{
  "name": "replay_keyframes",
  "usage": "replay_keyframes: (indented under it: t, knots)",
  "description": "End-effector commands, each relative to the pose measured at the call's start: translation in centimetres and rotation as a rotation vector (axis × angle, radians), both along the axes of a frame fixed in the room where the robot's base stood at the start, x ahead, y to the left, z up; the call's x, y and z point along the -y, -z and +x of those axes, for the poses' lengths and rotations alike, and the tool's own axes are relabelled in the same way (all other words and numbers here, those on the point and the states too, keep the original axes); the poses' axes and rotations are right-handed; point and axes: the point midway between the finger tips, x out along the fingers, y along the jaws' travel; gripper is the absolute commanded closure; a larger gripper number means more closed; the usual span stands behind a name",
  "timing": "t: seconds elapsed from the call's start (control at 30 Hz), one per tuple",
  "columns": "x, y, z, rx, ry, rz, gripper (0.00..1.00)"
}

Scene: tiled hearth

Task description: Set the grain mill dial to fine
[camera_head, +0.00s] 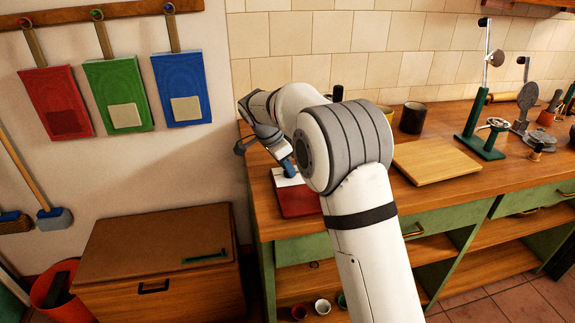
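My gripper (283,153) is at the left end of the wooden counter, pointing down. Its fingers are small and partly hidden by my arm, so I cannot tell whether they are open or shut. A small blue piece (289,168) is right at the fingertips, above a white surface; I cannot tell whether it is gripped. A red board (298,202) lies just in front of it.
A pale wooden board (437,161) lies on the counter (480,181) right of my arm. A dark cup (413,118) stands behind it. Grey metal tools (527,100) crowd the right end. A wooden chest (160,262) stands at the left. Red, green and blue bags (181,88) hang on the wall.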

Motion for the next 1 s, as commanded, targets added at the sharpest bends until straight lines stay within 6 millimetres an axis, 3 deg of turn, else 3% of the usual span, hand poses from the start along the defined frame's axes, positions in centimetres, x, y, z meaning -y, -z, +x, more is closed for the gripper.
replay_keyframes:
  t: [0.27,0.7,1.0]
  knots:
    - [-0.1,-0.3,-0.1,0.001,0.000,-0.001,0.68]
    - [-2.3,-6.4,-1.3,0.001,0.000,0.000,0.68]
    - [-2.6,-7.2,-1.5,-0.001,0.000,0.000,0.68]
